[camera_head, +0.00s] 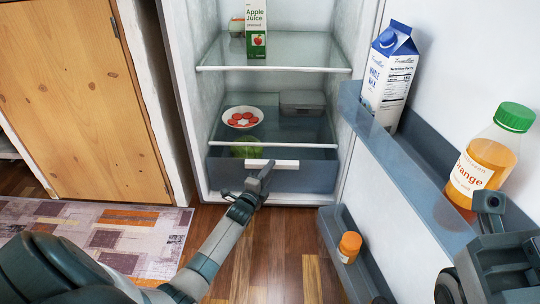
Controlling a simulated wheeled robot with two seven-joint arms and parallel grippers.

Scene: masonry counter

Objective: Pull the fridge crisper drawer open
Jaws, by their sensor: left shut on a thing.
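The crisper drawer (312,175) is a blue-grey translucent bin at the bottom of the open fridge, with a white bar handle (287,164) on its front. Something green, perhaps lettuce (245,150), shows inside it at the left. My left gripper (261,174) is shut on the handle, a little left of its middle, and its fingers hide part of the bar. The drawer front looks close to the fridge opening; I cannot tell whether it is slightly out. My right gripper (490,208) is at the right edge, in front of the fridge door, partly cut off; its jaw opening is unclear.
The open fridge door on the right holds a milk carton (389,78), an orange juice bottle (484,160) and a small orange jar (349,246). Shelves above the drawer hold a bowl (258,112), a grey container (303,103) and apple juice (256,30). Wooden floor before the drawer is clear.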

